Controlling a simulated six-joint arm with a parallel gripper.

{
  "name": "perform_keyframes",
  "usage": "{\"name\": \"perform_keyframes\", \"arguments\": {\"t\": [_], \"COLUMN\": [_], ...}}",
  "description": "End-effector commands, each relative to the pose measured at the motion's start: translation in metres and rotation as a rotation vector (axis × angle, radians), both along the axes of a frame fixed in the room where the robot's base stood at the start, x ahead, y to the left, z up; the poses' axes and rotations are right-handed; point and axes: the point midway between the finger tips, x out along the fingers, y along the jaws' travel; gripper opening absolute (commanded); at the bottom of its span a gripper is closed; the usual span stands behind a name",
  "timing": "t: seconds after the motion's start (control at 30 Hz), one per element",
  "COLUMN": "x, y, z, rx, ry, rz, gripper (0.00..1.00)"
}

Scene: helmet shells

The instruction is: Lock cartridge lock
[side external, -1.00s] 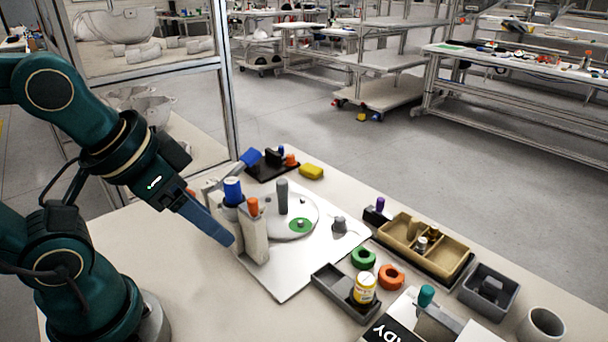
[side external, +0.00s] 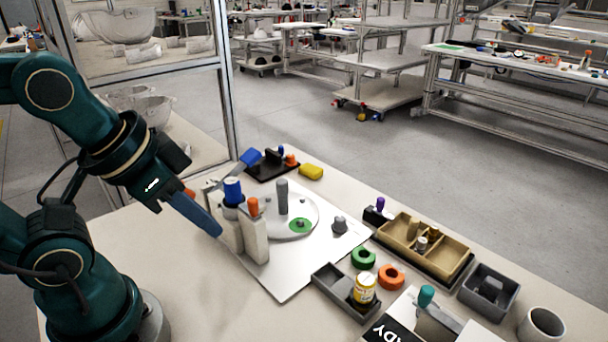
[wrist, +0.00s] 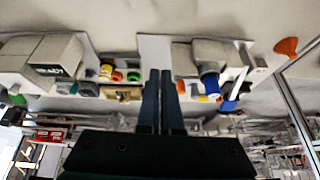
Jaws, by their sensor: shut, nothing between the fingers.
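A grey metal plate (side external: 288,286) carries a round disc (side external: 309,214) with a grey post (side external: 282,197) and a green patch (side external: 300,225). At the plate's left edge stand grey blocks, one with a blue cylinder (side external: 233,191), one with an orange-topped peg (side external: 253,207). A blue-ended lever (side external: 250,157) leans behind them. I cannot tell which part is the cartridge lock. My gripper (side external: 218,232) is shut and empty, its blue fingers pointing down just left of the blocks. The wrist view shows the fingers (wrist: 160,75) close together, with the blue cylinder (wrist: 210,86) to their right.
A black holder (side external: 268,172) and a yellow block (side external: 311,171) lie behind the plate. To the right are a grey tray (side external: 333,283) with a yellow jar (side external: 365,288), green (side external: 363,258) and orange (side external: 391,277) rings, a tan divided box (side external: 455,250) and a cup (side external: 541,326). The front-left table is clear.

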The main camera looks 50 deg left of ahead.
Motion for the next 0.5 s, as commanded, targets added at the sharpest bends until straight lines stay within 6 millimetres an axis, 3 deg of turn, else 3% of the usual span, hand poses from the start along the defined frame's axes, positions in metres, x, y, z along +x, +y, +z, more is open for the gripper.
{"name": "perform_keyframes", "arguments": {"t": [0.17, 0.5], "x": [-0.005, 0.014], "y": [0.007, 0.012], "z": [0.013, 0.06], "rx": [0.148, 0.507], "ry": [0.051, 0.283], "rz": [-0.22, -0.922], "gripper": [0.0, 0.0]}}
